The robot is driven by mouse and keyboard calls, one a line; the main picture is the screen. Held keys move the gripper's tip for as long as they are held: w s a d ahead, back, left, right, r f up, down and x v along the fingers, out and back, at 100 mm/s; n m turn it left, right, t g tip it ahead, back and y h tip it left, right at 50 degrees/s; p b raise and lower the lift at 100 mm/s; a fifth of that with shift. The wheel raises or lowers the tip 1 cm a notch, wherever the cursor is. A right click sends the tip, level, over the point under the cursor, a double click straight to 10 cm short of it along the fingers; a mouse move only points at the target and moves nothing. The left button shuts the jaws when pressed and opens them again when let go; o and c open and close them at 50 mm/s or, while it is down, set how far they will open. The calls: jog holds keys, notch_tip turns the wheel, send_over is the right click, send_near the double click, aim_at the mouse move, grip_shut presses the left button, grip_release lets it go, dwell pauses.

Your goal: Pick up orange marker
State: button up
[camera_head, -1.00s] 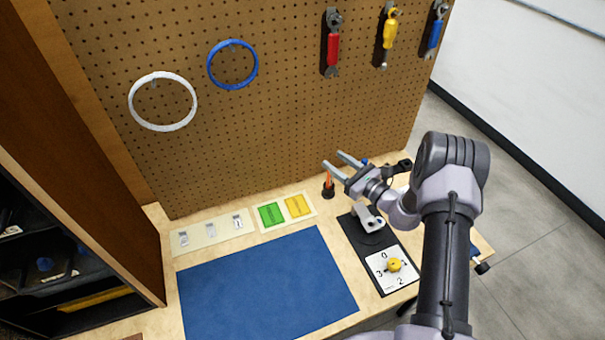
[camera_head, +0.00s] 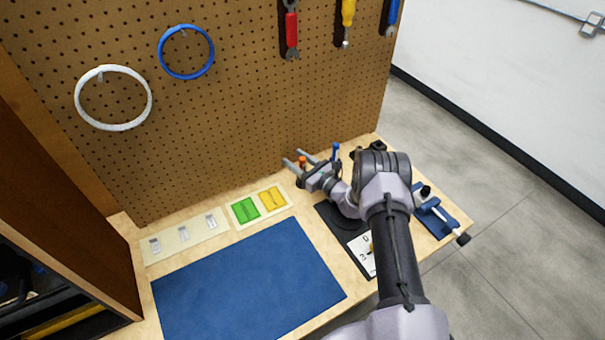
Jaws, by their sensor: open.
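The orange marker (camera_head: 302,161) stands upright at the back of the table, near the pegboard. In the picture the marker's top shows at the fingers, close to the far finger. I cannot tell whether it touches either one.
A blue marker (camera_head: 336,152) stands just right of my gripper. A blue mat (camera_head: 250,285), a tray with green and yellow pieces (camera_head: 233,220) and a dark plate (camera_head: 335,222) lie in front. The pegboard (camera_head: 230,120) rises close behind. A blue vise-like tool (camera_head: 438,215) is at right.

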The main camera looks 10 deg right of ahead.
grip_shut()
